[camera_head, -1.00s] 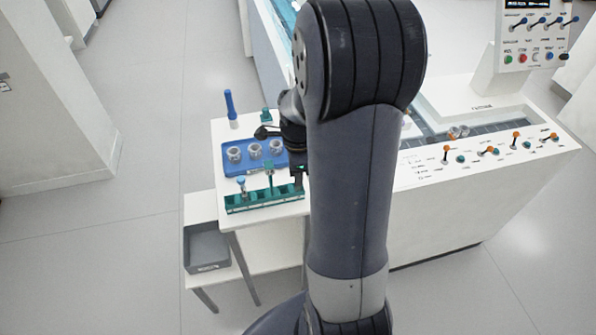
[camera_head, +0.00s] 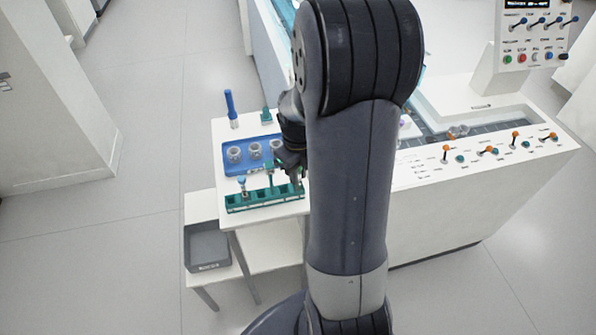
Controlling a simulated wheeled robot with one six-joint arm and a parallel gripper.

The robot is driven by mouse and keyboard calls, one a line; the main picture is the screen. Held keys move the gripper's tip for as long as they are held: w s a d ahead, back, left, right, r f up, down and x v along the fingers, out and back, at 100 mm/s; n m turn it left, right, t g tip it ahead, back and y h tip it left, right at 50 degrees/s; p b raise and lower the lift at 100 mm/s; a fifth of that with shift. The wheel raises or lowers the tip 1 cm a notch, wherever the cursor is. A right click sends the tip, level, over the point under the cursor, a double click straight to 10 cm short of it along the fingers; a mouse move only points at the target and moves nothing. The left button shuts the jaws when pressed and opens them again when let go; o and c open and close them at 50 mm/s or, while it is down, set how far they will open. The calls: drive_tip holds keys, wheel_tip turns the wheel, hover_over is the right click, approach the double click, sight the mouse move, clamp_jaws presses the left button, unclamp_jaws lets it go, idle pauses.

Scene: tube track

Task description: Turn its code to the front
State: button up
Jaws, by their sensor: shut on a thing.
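A green rack (camera_head: 262,203) lies along the front of the small white table. My gripper (camera_head: 293,177) is low over the right end of the rack, beside my large arm link. It is shut on what seems to be a tube, mostly hidden by the fingers. No code can be made out on any tube.
A blue tray (camera_head: 238,171) with several clear round holders sits behind the rack. A blue marker-like object (camera_head: 231,105) and a small green piece (camera_head: 266,115) stand at the back. A grey bin (camera_head: 207,247) is at lower left. A white control bench (camera_head: 450,205) is at right.

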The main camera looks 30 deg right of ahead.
drive_tip(key=shift+f, duration=0.15)
drive_tip(key=o, duration=0.8)
idle(0.4)
wheel_tip(320, 180, up, 11)
drive_tip(key=shift+f, duration=0.1)
idle(0.3)
drive_tip(key=shift+o, duration=0.2)
